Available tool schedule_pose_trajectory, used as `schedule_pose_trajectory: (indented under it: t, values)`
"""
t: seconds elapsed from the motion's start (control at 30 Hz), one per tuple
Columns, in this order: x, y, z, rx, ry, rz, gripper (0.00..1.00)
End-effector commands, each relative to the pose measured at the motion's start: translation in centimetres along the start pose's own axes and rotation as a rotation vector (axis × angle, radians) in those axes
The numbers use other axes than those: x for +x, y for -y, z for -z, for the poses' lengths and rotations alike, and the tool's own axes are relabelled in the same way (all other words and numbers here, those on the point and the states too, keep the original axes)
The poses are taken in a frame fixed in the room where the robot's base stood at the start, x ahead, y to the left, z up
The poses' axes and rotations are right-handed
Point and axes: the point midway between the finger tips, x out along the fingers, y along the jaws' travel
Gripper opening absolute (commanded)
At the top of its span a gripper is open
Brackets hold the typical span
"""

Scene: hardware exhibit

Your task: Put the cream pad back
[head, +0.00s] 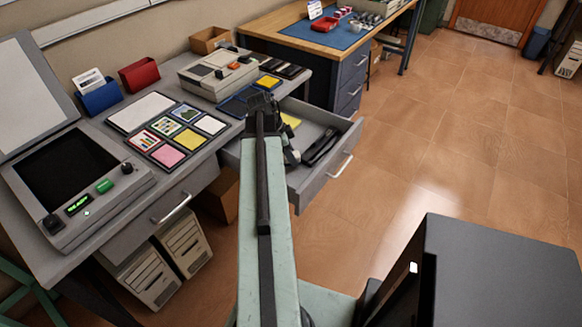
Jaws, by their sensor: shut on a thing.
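My gripper (262,103) is at the end of my outstretched arm, over the back left part of the open drawer (338,125). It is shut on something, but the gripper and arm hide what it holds. I cannot make out a cream pad for sure. A yellow pad (291,120) shows just right of the gripper, at the drawer's back; I cannot tell if it touches the gripper. A dark tray (113,128) on the desk holds a large whitish sheet (145,112) and several small pads, among them a pink one (167,155) and a whitish one (211,125).
A dark blue tray (232,105) with a yellow piece (268,81) lies behind the gripper. A beige machine (217,76) stands at the desk's back. A scanner-like box (68,180) with raised lid is at left. Dark items (321,146) lie in the drawer.

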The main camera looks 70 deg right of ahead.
Motion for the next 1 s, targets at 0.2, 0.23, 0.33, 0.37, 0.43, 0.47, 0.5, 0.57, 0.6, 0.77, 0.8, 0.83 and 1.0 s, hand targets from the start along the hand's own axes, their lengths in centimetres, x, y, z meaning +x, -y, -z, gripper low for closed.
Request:
schedule_pose_trajectory:
  t: [0.2,0.23,0.33,0.37,0.43,0.47,0.5,0.57,0.6,0.77,0.8,0.83,1.0]
  values:
    - [3.5,0.0,-1.5,-0.001,0.0,0.0,0.07]
    - [3.6,0.0,-1.5,-0.001,0.0,0.0,0.07]
    - [3.1,0.0,-1.4,-0.001,0.0,0.0,0.07]
    - [3.1,0.0,-1.3,-0.001,0.0,0.0,0.07]
    - [3.1,0.0,-1.4,-0.001,0.0,0.0,0.07]
    - [3.1,0.0,-1.4,-0.001,0.0,0.001,0.07]
    - [3.3,0.0,-1.4,-0.001,0.0,0.001,0.07]
    - [3.5,0.0,-1.5,-0.001,0.0,0.001,0.07]
    - [3.4,0.0,-1.5,-0.001,0.0,0.001,0.45]
    - [3.4,0.0,-1.5,-0.002,0.0,0.001,0.61]
    - [3.4,0.0,-1.5,-0.002,0.0,0.001,0.61]
    - [3.4,0.0,-1.5,-0.002,0.0,0.001,0.61]
    - [3.2,0.0,-1.5,-0.002,0.0,0.001,0.61]
